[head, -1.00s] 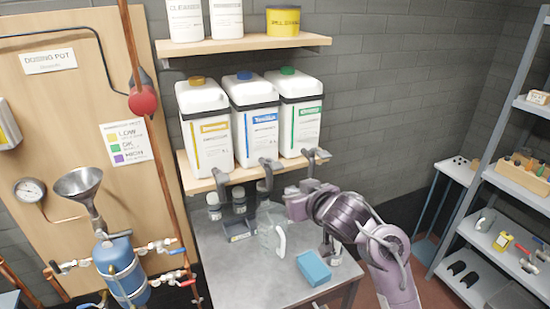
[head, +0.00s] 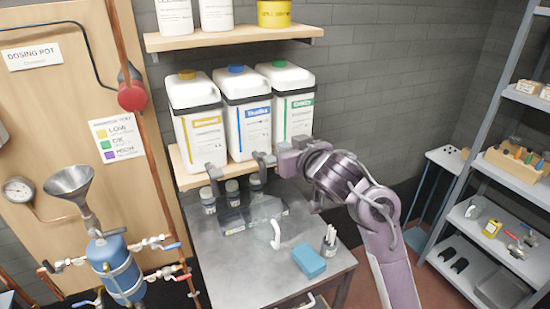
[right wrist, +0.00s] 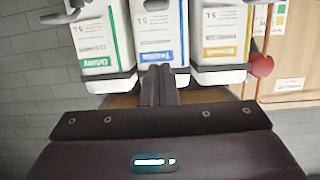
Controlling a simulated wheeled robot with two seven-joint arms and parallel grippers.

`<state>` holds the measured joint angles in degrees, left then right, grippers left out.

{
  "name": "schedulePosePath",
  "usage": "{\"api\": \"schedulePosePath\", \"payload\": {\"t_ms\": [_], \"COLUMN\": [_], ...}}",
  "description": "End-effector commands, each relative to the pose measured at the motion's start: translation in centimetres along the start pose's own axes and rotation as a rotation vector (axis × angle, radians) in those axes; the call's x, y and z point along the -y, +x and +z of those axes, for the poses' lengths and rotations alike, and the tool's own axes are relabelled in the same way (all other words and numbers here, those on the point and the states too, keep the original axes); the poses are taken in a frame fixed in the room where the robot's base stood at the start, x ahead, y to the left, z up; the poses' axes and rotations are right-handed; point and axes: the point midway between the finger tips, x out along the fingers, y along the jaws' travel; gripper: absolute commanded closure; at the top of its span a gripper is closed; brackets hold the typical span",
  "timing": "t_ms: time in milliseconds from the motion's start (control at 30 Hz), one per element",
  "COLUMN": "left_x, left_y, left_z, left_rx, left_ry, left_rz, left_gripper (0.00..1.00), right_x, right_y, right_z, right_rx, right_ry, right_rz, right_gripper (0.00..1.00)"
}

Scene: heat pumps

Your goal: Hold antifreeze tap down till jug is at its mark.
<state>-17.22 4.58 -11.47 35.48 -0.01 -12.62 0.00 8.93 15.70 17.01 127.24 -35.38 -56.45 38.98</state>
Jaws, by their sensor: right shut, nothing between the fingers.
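Three white jugs-style containers stand on a shelf: yellow-label (head: 204,135), blue-label (head: 247,125) and green-label (head: 292,112). Their small print is too blurred to tell which is antifreeze. The yellow container's grey tap (head: 215,178) and the blue one's tap (head: 262,165) show; the green one's is hidden behind my right gripper. My right gripper (head: 281,162) is shut and empty, close to the right of the blue tap; contact is unclear. In the right wrist view its fingers (right wrist: 158,86) overlap the blue container's base. A clear jug (head: 262,214) with a white handle stands below on the table; its level is unreadable.
The grey table (head: 215,268) also holds dark bottles (head: 208,200), a blue block (head: 309,260) and a pen cup (head: 329,243). A dosing pot (head: 115,268) with funnel stands left; a rack (head: 470,225) stands right. The table's front left is clear.

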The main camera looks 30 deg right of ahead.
Motion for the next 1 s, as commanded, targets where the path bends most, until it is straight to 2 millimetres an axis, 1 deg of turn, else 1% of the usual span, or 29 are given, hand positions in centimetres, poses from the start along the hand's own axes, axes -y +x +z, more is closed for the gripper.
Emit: {"api": "schedulePosePath", "payload": {"t_ms": [33, 100, 267, 300, 400, 567, 700, 1000], "left_x": [0.0, 0.0, 0.0, 0.0, 0.0, 0.0, 0.0, 0.0], "left_y": [0.2, -0.1, -0.9, -1.0, -1.4, -1.8, -1.8, -1.6], "left_z": [0.0, 0.0, -0.1, -0.1, -0.2, -0.2, -0.2, -0.2], "left_rx": [0.000, 0.000, 0.000, 0.000, -0.001, -0.001, -0.001, -0.002], "left_ry": [0.000, 0.000, 0.000, 0.000, 0.000, 0.000, 0.000, 0.000], "left_rz": [0.000, 0.000, 0.000, 0.000, 0.000, 0.000, 0.000, 0.000], "left_gripper": [0.64, 0.64, 0.64, 0.64, 0.64, 0.64, 0.64, 0.64], "right_x": [-0.1, 0.0, -0.1, 0.0, -0.1, -0.1, -0.1, -0.1], "right_y": [1.2, 2.7, 6.0, 6.3, 6.5, 6.9, 7.0, 7.0], "right_z": [0.1, -0.1, -0.2, 0.5, 2.1, 3.5, 3.8, 4.0], "right_rx": [0.002, 0.002, 0.002, 0.007, 0.005, 0.003, 0.000, -0.002], "right_ry": [-0.003, -0.002, -0.002, -0.004, -0.003, -0.003, -0.002, -0.002], "right_rz": [0.002, 0.000, 0.002, 0.002, 0.002, 0.002, 0.003, 0.002], "right_gripper": [1.00, 1.00, 1.00, 1.00, 1.00, 1.00, 1.00, 1.00]}}
